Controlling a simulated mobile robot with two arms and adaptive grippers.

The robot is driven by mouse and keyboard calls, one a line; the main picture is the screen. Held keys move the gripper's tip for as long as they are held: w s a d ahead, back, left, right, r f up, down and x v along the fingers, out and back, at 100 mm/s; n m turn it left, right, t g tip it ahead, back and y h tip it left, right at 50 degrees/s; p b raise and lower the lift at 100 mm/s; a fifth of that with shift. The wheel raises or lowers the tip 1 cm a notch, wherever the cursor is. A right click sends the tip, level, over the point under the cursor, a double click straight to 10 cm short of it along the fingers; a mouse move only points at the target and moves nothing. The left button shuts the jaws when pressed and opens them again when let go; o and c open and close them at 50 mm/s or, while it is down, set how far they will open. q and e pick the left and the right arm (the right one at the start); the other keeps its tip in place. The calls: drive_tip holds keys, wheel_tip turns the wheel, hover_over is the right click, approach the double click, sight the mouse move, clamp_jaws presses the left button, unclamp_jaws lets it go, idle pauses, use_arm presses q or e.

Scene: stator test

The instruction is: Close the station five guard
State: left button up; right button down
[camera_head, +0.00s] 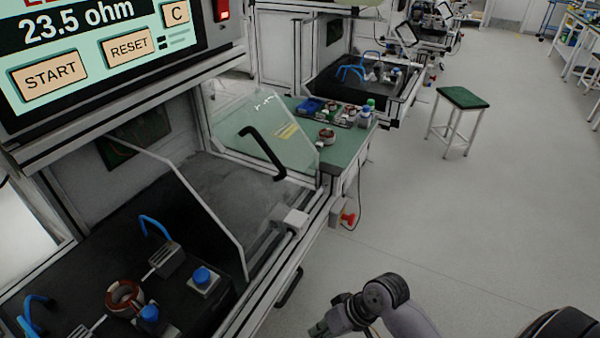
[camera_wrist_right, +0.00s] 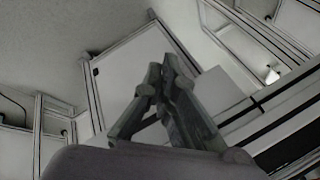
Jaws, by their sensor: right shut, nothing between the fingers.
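The station in front of me has a clear guard panel (camera_head: 245,125) with a black bar handle (camera_head: 263,152). The panel stands at the right end of the station, and the left part of the opening is uncovered. I can read no station number. A copper-wound stator (camera_head: 125,297) sits in the uncovered part between blue-handled clamps (camera_head: 154,227). My right gripper (camera_head: 318,329) is low at the bottom of the head view, right of the station and apart from the handle. In the wrist view its fingers (camera_wrist_right: 166,72) are together and empty. My left gripper is not in view.
A screen (camera_head: 100,50) reading 23.5 ohm hangs above the station. A front rail (camera_head: 262,292) runs along it. A green-topped bench (camera_head: 340,150) with parts stands beyond, and a stool (camera_head: 462,98) stands right. The floor (camera_head: 480,220) between is clear.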

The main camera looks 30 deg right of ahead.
drive_tip(key=w+d+r+m+t+y, duration=0.5)
drive_tip(key=w+d+r, duration=0.45)
drive_tip(key=r, duration=0.35)
drive_tip(key=w+d+r+m+t+y, duration=0.45)
drive_tip(key=w+d+r, duration=0.35)
drive_tip(key=w+r, duration=0.4)
drive_tip(key=shift+m+g, duration=0.25)
drive_tip(key=shift+m, duration=0.2)
drive_tip(key=p+x, duration=0.1)
drive_tip(key=x, duration=0.2)
drive_tip(key=p+x, duration=0.1)
drive_tip(key=x, duration=0.2)
drive_tip(key=r+p+x, duration=0.1)
drive_tip(key=x, duration=0.2)
drive_tip(key=shift+s+a+p, duration=0.2)
drive_tip(key=shift+a+p, duration=0.1)
drive_tip(key=s+a+p, duration=0.1)
drive_tip(key=a+p, duration=0.1)
drive_tip(key=shift+s+a+r, duration=0.25)
drive_tip(key=shift+s+r, duration=0.1)
drive_tip(key=shift+s, duration=0.05)
drive_tip(key=shift+s+a+p, duration=0.3)
drive_tip(key=shift+s, duration=0.05)
drive_tip(key=shift+w+f, duration=0.1)
drive_tip(key=shift+a, duration=0.1)
